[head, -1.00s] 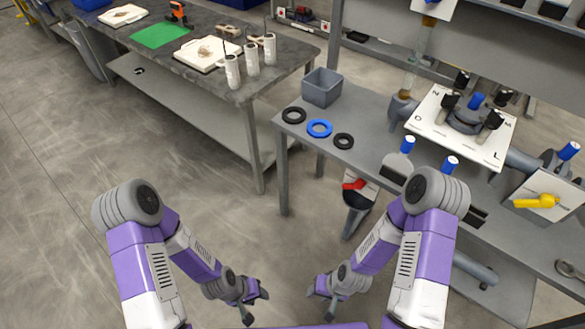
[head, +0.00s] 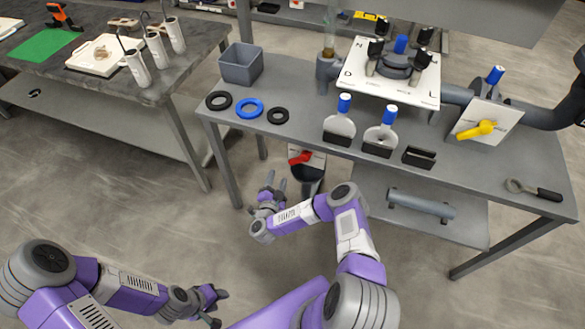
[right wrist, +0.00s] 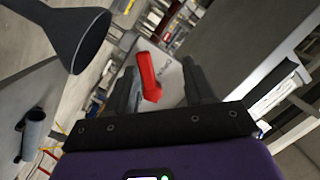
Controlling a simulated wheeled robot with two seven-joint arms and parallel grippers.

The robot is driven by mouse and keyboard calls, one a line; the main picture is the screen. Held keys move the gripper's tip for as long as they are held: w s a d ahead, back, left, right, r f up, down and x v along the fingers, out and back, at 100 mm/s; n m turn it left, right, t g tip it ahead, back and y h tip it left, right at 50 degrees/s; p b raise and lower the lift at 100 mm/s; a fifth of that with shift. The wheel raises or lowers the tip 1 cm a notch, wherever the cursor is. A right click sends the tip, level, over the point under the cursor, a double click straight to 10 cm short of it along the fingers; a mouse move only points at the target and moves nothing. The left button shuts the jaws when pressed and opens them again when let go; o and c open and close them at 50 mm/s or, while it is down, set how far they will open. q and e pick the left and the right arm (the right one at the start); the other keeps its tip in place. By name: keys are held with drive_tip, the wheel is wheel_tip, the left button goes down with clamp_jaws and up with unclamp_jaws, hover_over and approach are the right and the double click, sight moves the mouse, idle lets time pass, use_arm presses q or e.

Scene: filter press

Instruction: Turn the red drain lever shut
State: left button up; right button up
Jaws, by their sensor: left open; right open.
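The red drain lever (head: 300,157) sits on a pale plate (head: 318,161) below the front edge of the grey bench, above a dark funnel (head: 307,182). My right gripper (head: 276,180) is open, just left of and below the lever in the head view. In the right wrist view the red lever (right wrist: 149,76) shows between the two dark fingers (right wrist: 160,88), beyond them or between their tips; I cannot tell whether they touch. My left gripper (head: 217,306) is open and empty over the floor at the lower left.
The bench (head: 235,140) carries a grey bin (head: 241,66), several rings, blue-handled parts, a yellow lever (head: 476,130) and a wrench (head: 533,189). The funnel (right wrist: 65,35) is close at upper left in the wrist view. The floor before the bench is clear.

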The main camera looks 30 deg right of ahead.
sight(294, 163)
drive_tip(key=d+h, duration=0.1)
drive_tip(key=d, duration=0.1)
drive_tip(key=w+d+m+g+b, duration=0.1)
drive_tip(key=d, duration=0.2)
drive_tip(key=w+d+m+h+b, duration=0.1)
drive_tip(key=d, duration=0.1)
drive_tip(key=shift+w+d+f+g+h, duration=0.2)
drive_tip(key=shift+d+g+h, duration=0.1)
drive_tip(key=shift+g, duration=0.1)
drive_tip(key=shift+w+d+b, duration=0.4)
drive_tip(key=shift+w+d, duration=0.05)
drive_tip(key=shift+r, duration=0.1)
clamp_jaws()
